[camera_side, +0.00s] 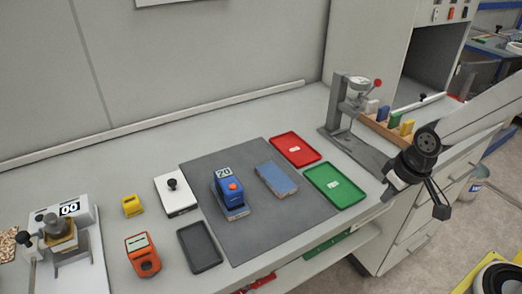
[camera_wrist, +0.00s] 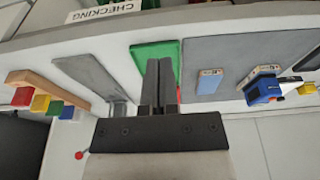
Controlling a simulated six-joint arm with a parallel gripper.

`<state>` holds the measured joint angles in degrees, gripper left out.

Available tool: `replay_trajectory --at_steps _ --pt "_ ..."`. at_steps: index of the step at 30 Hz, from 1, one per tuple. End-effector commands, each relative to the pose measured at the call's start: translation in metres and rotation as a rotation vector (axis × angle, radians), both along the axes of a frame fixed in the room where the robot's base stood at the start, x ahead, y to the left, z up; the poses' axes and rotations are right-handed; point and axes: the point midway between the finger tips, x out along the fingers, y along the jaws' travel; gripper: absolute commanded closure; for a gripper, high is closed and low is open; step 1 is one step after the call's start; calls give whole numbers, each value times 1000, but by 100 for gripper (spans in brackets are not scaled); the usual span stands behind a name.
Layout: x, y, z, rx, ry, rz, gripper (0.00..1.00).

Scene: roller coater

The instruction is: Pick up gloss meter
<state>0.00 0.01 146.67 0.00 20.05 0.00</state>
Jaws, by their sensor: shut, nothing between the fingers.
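A blue handheld meter (camera_side: 228,190) with an orange button and a small display stands on a panel on the grey mat; I take it to be the gloss meter, though no label confirms this. It also shows at the right of the wrist view (camera_wrist: 262,90). An orange device with a screen (camera_side: 142,254) lies left of the mat, nearer the front. My gripper (camera_wrist: 158,66) is shut and empty, its fingers pointing toward the green tray (camera_wrist: 146,52) in the wrist view. In the side view it is at the right, well away from both devices.
The grey mat (camera_side: 265,220) also holds a flat blue panel (camera_side: 276,180). A red tray (camera_side: 296,149) and the green tray lie at its right. A metal stand (camera_side: 344,110) and a rack of coloured blocks (camera_side: 390,125) stand farther right. A black tray (camera_side: 199,247) lies beside the orange device.

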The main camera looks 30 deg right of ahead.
Motion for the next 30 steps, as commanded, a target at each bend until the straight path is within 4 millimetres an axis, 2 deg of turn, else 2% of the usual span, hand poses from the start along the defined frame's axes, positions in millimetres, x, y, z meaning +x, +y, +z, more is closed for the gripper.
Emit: replay_trajectory --at_steps 14,15,17,24,30 --pt "0 0 0 0 0 0 100" --pt "0 0 0 0 0 0 97" --pt "0 0 0 0 0 0 78" --pt "0 0 0 0 0 0 2" --pt "0 0 0 0 0 0 0"
